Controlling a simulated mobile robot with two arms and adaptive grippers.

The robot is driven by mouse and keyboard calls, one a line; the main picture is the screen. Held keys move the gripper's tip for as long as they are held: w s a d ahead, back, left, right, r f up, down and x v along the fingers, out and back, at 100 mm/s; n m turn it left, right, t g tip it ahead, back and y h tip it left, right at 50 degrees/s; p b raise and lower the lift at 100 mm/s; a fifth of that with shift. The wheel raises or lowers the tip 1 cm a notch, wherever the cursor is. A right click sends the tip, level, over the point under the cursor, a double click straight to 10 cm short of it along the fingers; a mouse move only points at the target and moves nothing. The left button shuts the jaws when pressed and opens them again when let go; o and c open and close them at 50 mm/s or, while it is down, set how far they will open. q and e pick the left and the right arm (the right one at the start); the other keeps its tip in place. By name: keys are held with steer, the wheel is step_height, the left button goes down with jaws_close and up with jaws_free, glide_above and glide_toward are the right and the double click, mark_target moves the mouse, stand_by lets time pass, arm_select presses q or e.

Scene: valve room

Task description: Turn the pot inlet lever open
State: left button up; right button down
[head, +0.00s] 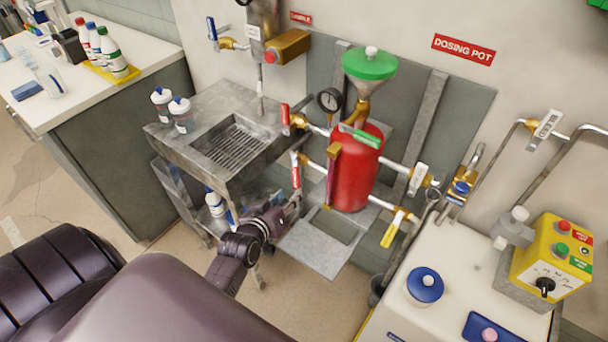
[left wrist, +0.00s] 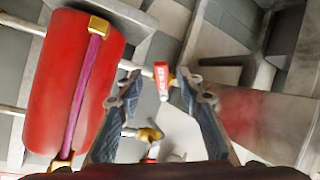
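The red dosing pot (head: 352,175) stands against the grey wall panel and also fills the left of the left wrist view (left wrist: 70,80). On its left side are an upper red lever (head: 286,117) and a lower red-and-white lever (head: 295,176), which hangs down. I cannot read which is marked inlet. My left gripper (head: 292,204) is at the lower end of the lower lever. In the left wrist view, the gripper (left wrist: 166,92) is open, with a red-and-white lever (left wrist: 162,78) between its spread fingertips, no clear contact showing. My right gripper is not in view.
A metal sink stand (head: 215,125) is left of the pot. A white lever (head: 417,179) and a yellow lever (head: 392,229) sit on the pot's right pipes. A green funnel (head: 370,64) tops it. A yellow control box (head: 552,262) stands at right.

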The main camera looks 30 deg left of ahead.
mark_target(295, 178)
arm_select(q)
steer(key=shift+n+t+y, duration=0.3)
steer(key=shift+w+a+f, duration=0.15)
steer(key=shift+w+a, duration=0.3)
steer(key=shift+w, duration=0.9)
steer(key=shift+w+a+f, duration=0.2)
steer(key=shift+w+a, duration=0.25)
steer(key=shift+w, duration=0.85)
steer(key=shift+w+a+f, duration=0.15)
steer(key=shift+w+a, duration=0.3)
steer(key=shift+w, duration=0.9)
steer(key=shift+c, duration=0.4)
jaws_close()
